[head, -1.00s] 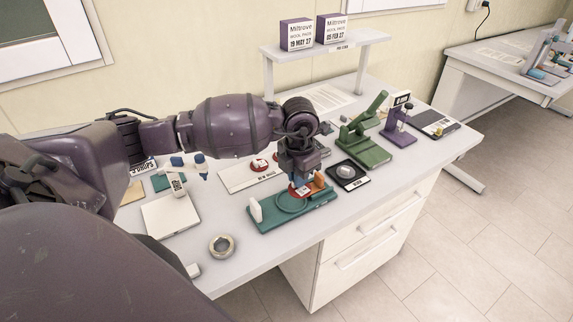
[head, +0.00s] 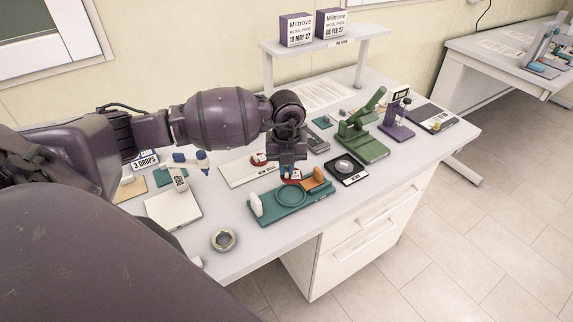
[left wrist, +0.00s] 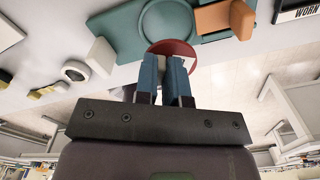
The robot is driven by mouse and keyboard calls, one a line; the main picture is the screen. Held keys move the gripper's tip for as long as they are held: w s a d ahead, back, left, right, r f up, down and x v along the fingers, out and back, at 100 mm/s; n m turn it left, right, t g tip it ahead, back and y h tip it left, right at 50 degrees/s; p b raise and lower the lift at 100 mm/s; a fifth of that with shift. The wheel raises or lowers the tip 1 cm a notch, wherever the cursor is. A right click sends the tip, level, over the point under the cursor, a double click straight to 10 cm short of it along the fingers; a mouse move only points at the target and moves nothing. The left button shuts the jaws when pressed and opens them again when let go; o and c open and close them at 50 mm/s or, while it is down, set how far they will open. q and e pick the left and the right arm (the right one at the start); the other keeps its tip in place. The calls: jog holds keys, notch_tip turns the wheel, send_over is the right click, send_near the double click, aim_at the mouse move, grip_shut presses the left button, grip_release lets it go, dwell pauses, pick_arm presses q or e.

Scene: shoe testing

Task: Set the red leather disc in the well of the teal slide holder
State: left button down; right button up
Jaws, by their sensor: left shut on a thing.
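The teal slide holder (head: 262,215) lies on the bench, with a round ringed well (head: 291,196) in its middle, a white block at its left end and an orange block at its right. My left gripper (head: 289,172) points down at the holder's far edge, shut on the red leather disc (head: 292,181). In the left wrist view the fingertips (left wrist: 162,62) pinch a pale piece on the disc (left wrist: 178,47), and the disc overlaps the edge of the holder (left wrist: 110,25), beside the well (left wrist: 168,20). I cannot tell its height. My right gripper is not in view.
Another red disc (head: 258,158) is on a pale board (head: 237,176) behind the holder. A black square device (head: 347,170) and a green press (head: 362,145) stand at the right. A round ring-shaped item (head: 223,240) lies at front left. Bare bench lies in front.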

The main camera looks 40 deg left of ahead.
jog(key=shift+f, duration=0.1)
pick_arm(q)
jog(key=shift+f+b, duration=1.2)
jog(key=shift+f, duration=0.2)
jog(key=shift+f+b, duration=0.95)
jog(key=shift+f, duration=0.55)
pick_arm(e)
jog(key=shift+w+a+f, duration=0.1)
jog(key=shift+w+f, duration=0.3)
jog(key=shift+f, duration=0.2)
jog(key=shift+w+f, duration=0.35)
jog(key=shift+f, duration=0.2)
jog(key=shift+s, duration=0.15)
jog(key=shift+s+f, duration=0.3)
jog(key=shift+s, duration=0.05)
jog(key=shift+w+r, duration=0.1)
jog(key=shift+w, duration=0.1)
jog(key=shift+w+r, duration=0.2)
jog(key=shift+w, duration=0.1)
